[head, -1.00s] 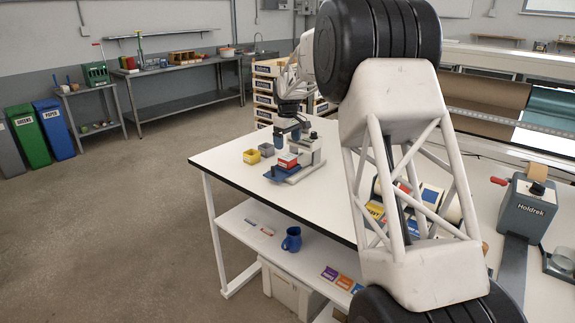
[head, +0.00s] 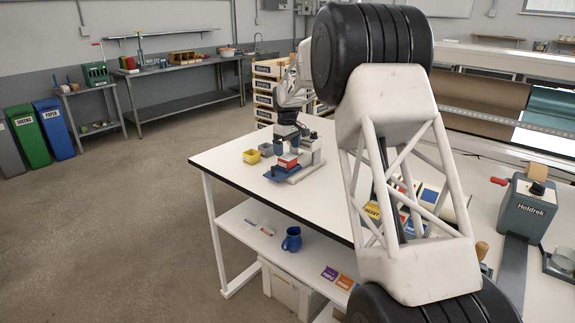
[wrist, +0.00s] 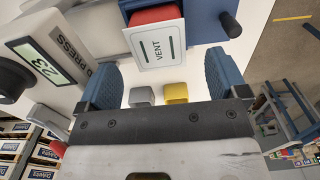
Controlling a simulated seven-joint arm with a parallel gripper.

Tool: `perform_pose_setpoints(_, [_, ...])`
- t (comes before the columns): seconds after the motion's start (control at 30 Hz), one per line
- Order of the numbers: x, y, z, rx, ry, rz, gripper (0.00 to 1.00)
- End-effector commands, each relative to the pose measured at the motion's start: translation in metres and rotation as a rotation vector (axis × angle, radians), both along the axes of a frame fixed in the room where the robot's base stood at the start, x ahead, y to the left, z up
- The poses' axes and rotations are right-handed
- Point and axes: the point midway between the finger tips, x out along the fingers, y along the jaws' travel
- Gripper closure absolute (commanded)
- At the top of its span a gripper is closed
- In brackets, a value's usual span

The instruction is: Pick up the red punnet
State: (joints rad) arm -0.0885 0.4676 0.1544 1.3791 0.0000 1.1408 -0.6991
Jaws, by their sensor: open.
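A small red box-like thing (head: 287,160) with a white front is on a blue base at the end of the white table; I take it for the red punnet. In the wrist view its red part (wrist: 155,15) shows at the top edge behind a white card marked "VENT" (wrist: 160,45). The rest is cut off or hidden. My gripper (wrist: 162,75) is open, its two blue fingers apart, with nothing held between them. In the head view my gripper (head: 289,130) is small, close above and behind the red thing.
A yellow punnet (head: 251,156) and a grey punnet (head: 266,149) stand left of the red thing. A grey-white press with a "23" display (wrist: 40,58) stands beside it. A blue mug (head: 292,239) is on the lower shelf. The table (head: 225,160) has clear room at front left.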

Motion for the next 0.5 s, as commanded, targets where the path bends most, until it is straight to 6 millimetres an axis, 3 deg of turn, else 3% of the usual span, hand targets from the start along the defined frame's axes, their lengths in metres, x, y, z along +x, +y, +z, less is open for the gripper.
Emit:
perform_pose_setpoints(0.27, [0.000,0.000,-0.003,0.000,0.000,0.000,0.08])
perform_pose_setpoints(0.5, [0.000,-0.002,-0.025,0.000,0.001,0.000,0.08])
